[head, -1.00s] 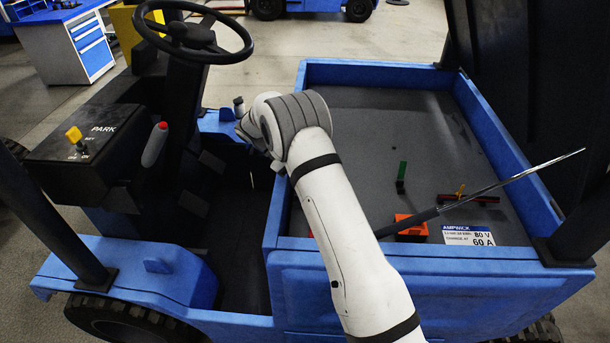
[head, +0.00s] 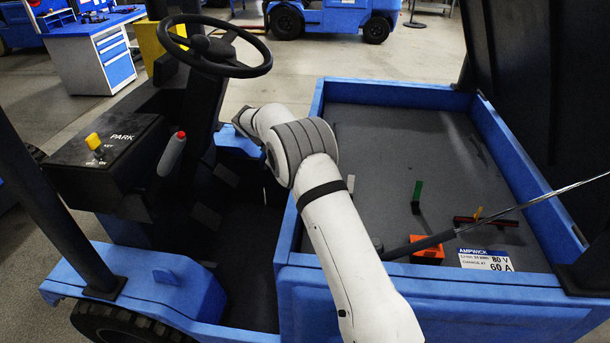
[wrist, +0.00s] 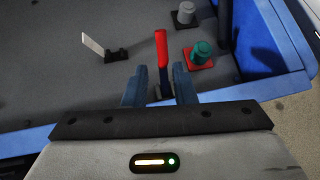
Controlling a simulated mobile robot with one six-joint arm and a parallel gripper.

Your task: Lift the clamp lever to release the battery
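A red lever (wrist: 161,46) stands upright on a dark foot in the wrist view, likely the clamp lever. My gripper (wrist: 160,88) has its two blue fingers apart, one on each side of the lever's lower part. I see gaps between the lever and the fingers, so it looks ungripped. The battery seems to be the wide grey top (head: 385,135) inside the blue bay, with a white label (head: 487,260) reading 80 V, 60 A. In the head view my arm hides the gripper and the red lever.
Near the lever are a white lever (wrist: 92,44), a teal knob (wrist: 203,50) on a red base and a grey knob (wrist: 185,13). The head view shows a green lever (head: 417,191), an orange block (head: 427,249) and a slanted rod. Blue walls (head: 520,165) edge the bay.

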